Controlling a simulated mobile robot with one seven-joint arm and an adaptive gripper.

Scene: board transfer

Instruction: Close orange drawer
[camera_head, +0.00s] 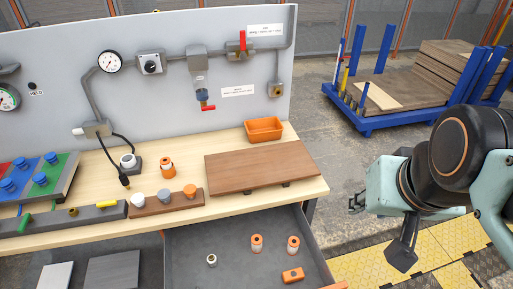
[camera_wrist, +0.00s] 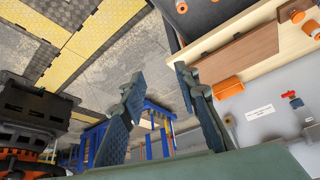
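The drawer (camera_head: 220,241) is pulled out from under the workbench. Its grey interior shows, and its front is cut off at the bottom of the head view. A small orange piece (camera_head: 336,286) shows at its lower right; I cannot tell whether it is part of the drawer front. Part of the drawer also shows at the top of the wrist view (camera_wrist: 205,14). My gripper (camera_head: 402,252) is to the right of the drawer and bench, apart from both. In the wrist view its two fingers (camera_wrist: 160,80) are spread with nothing between them.
Several orange and white parts (camera_head: 257,243) are in the drawer. A brown board (camera_head: 245,168) and an orange bin (camera_head: 263,129) are on the workbench (camera_head: 225,210). A blue cart (camera_head: 375,122) with boards stands behind. Yellow floor mats (camera_head: 445,262) lie at the right.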

